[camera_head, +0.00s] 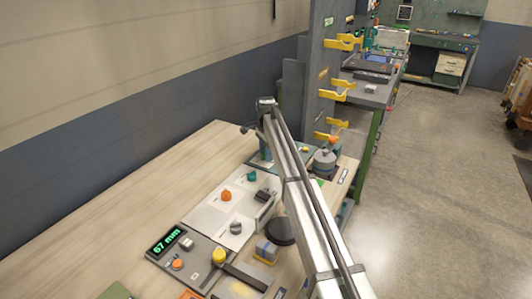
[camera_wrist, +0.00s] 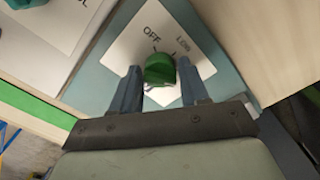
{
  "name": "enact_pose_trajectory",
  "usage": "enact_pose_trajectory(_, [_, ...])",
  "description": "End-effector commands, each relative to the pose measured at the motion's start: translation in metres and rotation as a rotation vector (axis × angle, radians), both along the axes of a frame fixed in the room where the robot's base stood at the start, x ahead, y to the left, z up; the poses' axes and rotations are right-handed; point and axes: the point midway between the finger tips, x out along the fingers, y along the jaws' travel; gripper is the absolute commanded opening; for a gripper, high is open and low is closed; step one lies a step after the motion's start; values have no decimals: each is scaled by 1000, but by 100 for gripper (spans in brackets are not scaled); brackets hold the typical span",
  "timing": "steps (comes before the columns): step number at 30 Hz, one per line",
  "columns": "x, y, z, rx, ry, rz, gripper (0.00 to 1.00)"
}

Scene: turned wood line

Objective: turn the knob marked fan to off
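A green knob (camera_wrist: 160,68) stands on a white plate (camera_wrist: 128,48) set on a teal base. The plate reads OFF near the knob's upper left and LOW at its upper right. The word fan is not readable in either view. My gripper (camera_wrist: 160,82) is open, with one finger on each side of the knob. A gap shows between the knob and each finger; I cannot tell whether either touches. The knob's pointer direction is unclear. In the head view my arm covers much of this area, and I cannot make out the fingertips.
The bench holds a white panel with an orange knob (camera_head: 226,195), a teal knob (camera_head: 251,176) and a grey knob (camera_head: 236,227). The bench's left side (camera_head: 120,215) is clear.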

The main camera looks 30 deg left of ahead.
Motion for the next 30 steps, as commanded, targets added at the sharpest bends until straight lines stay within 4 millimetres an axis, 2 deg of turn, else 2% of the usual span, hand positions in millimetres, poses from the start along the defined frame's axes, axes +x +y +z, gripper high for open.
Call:
enact_pose_trajectory(1, [0,0,0,0,0,0,40])
enact_pose_trajectory(12, [0,0,0,0,0,0,7])
enact_pose_trajectory(22, [0,0,0,0,0,61,7])
enact_pose_trajectory(30, [0,0,0,-1,1,252,7])
